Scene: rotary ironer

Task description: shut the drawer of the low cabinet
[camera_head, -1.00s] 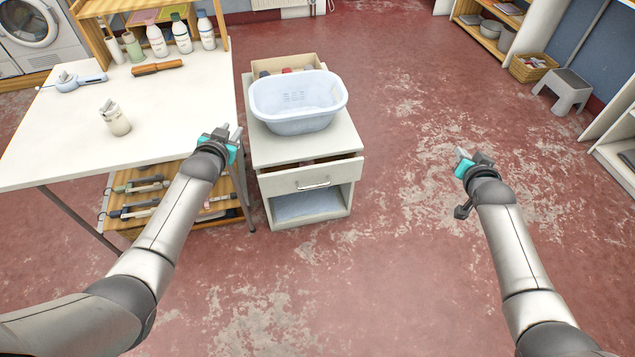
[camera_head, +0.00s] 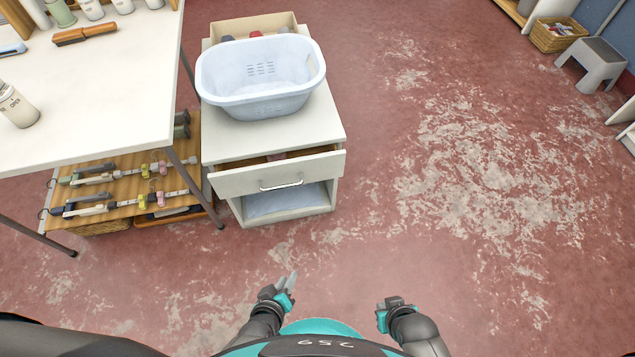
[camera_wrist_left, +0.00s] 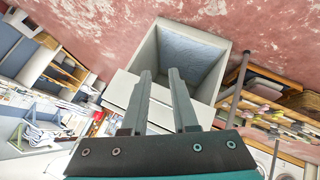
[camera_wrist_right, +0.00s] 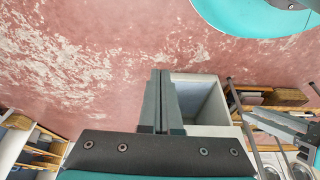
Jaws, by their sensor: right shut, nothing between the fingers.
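The low cabinet (camera_head: 329,115) is white and stands to the right of the table. Its drawer (camera_head: 236,182), with a metal bar handle (camera_head: 281,183), is pulled part way out above an open lower compartment (camera_head: 285,203). My left gripper (camera_head: 287,283) is open and empty, in front of the cabinet and apart from it. In the left wrist view its two fingers (camera_wrist_left: 166,95) stand apart, with the cabinet beyond. My right gripper (camera_head: 393,303) is shut and empty, to the right of the left one. In the right wrist view its fingers (camera_wrist_right: 160,100) are together.
A pale blue basin (camera_head: 262,105) sits on the cabinet top, with a box (camera_head: 232,26) behind it. A table (camera_head: 110,90) with a lower shelf of hangers stands close on the left. The floor (camera_head: 450,200) to the right is clear. A grey stool (camera_head: 594,65) stands far right.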

